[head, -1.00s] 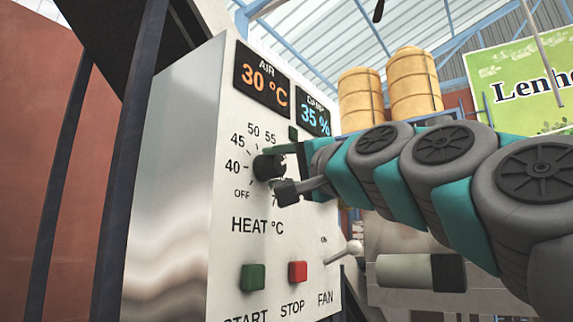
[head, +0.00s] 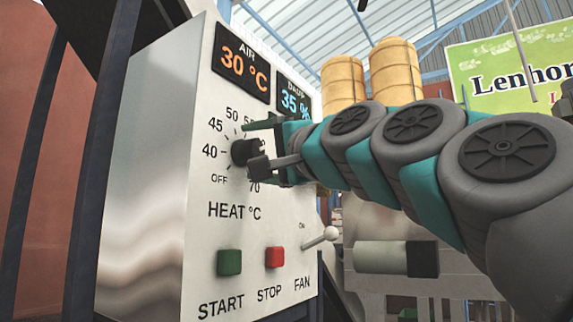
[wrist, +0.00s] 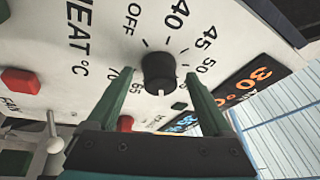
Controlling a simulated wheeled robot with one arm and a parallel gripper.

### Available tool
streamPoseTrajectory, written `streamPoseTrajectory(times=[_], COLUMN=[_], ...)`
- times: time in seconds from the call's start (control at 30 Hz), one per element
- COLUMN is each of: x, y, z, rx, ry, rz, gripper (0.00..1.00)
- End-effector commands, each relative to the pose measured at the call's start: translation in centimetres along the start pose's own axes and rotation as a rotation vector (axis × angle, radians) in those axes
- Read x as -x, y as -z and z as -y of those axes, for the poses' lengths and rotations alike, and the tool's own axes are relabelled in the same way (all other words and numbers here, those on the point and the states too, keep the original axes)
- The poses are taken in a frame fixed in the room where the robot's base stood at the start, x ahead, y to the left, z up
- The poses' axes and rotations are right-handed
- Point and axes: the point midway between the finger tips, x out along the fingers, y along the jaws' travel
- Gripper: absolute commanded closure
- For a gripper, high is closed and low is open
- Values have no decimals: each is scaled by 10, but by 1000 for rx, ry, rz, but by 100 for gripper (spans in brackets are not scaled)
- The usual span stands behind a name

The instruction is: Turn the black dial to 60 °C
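The black dial (head: 243,151) sits on the white panel above the "HEAT °C" label, inside a scale with OFF, 40, 45, 50 and 70 readable. In the wrist view the dial (wrist: 158,72) has a white mark on its lower side, towards the part of the scale between 50 and 65; the exact reading is unclear. My gripper (head: 256,146) is open, one finger above and one below the dial in the head view. In the wrist view my gripper (wrist: 158,95) has its green fingers on both sides of the dial, with visible gaps. It holds nothing.
Above the dial, the AIR display (head: 243,66) reads 30 °C and the damp display (head: 294,99) 35 %. Below are the green START button (head: 230,262), red STOP button (head: 275,257) and FAN lever (head: 322,238). A dark post (head: 105,150) stands left of the panel.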

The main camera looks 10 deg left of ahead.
Motion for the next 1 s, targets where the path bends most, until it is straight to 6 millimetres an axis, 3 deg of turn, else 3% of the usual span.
streamPoseTrajectory(times=[0.47, 0.8, 1.0], x=[11, 58, 77], y=[-1, 0, -1], z=[-2, -1, 0], rx=[0, -1, 1], ry=[-1, 0, 0], rz=[1, 0, 0], gripper=[14, 14, 14])
